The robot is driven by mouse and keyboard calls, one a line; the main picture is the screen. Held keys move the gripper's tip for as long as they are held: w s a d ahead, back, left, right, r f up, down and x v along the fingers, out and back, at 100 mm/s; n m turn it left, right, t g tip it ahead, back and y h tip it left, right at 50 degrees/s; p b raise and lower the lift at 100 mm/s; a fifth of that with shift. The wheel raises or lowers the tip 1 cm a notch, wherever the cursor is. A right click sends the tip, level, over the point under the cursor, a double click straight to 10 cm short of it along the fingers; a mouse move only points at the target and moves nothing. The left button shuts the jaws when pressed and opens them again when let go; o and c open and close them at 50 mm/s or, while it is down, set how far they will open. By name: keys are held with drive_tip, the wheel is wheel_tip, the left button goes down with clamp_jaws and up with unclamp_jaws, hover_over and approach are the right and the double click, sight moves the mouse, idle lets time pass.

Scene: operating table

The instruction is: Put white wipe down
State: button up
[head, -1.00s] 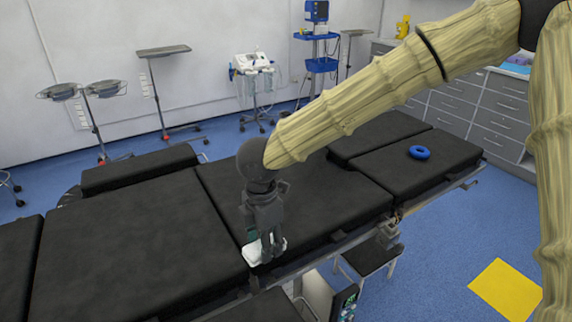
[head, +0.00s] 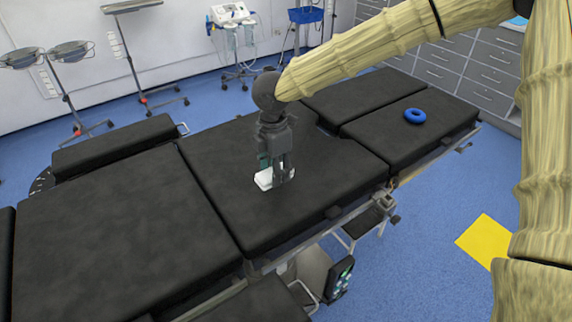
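The white wipe (head: 264,180) is a small, flat white piece at the tips of my gripper (head: 277,180), over the middle black pad of the operating table (head: 330,190). My gripper points down with its fingers at the wipe and appears shut on it, partly covering it. The wipe is very close to the pad surface; I cannot tell whether it touches. A small green patch shows beside the fingers just above the wipe.
A blue ring (head: 414,116) lies on the table's right pad. The pad around the wipe is clear. Instrument stands (head: 66,52) and a monitor cart (head: 232,20) stand behind the table. Grey drawers (head: 455,65) are at the back right.

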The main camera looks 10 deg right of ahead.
drive_tip(key=w+d, duration=0.2)
drive_tip(key=w+d+p, duration=0.1)
drive_tip(key=shift+w+d+f, duration=0.2)
drive_tip(key=shift+w+f, duration=0.05)
drive_tip(key=shift+w, duration=0.05)
drive_tip(key=shift+w+d+f, duration=0.15)
drive_tip(key=shift+d+f, duration=0.05)
drive_tip(key=shift+f, duration=0.1)
drive_tip(key=shift+f+p, duration=0.35)
drive_tip(key=shift+f, duration=1.15)
drive_tip(key=shift+f, duration=0.1)
drive_tip(key=o, duration=0.8)
drive_tip(key=shift+o, duration=0.2)
wheel_tip(320, 180, up, 12)
drive_tip(key=b, duration=0.1)
